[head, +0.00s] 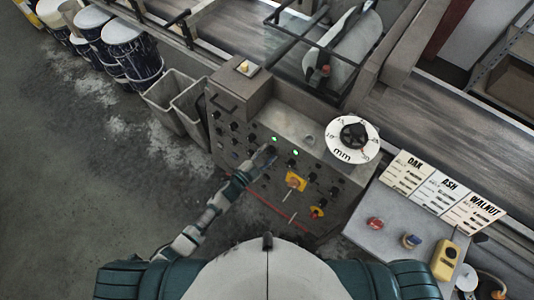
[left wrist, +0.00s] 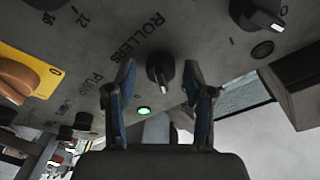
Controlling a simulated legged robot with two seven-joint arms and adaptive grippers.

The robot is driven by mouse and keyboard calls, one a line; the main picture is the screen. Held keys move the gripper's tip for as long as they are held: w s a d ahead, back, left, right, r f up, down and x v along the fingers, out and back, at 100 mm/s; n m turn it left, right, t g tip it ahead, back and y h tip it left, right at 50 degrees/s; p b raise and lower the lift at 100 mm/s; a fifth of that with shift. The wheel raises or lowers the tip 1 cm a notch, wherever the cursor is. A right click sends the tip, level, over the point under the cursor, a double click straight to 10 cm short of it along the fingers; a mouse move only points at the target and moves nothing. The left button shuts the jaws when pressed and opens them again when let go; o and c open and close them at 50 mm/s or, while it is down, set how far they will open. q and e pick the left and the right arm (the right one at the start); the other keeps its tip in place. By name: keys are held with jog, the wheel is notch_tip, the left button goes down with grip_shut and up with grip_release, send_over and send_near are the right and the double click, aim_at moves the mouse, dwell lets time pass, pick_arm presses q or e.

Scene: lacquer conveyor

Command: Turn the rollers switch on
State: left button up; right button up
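The rollers switch (left wrist: 160,72) is a black rotary knob on the grey control panel (head: 300,128). The ROLLERS lettering is printed beside it, and a lit green lamp (left wrist: 143,110) sits close by. My left gripper (head: 265,155) is at the panel, and in the head view it hides the switch. In the left wrist view my left gripper (left wrist: 159,72) is open, its two blue-padded fingers on either side of the knob with gaps visible. Whether the fingertips reach past the knob face is hard to tell. My right gripper is not in view.
Other black knobs (left wrist: 257,14) and a yellow-plated orange switch (head: 295,181) crowd the panel. A white mm dial (head: 352,139) stands at its right. A side desk (head: 385,240) holds red, blue and yellow controls.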

pick_arm(q)
jog(key=v, duration=1.2)
jog(key=shift+f, duration=0.1)
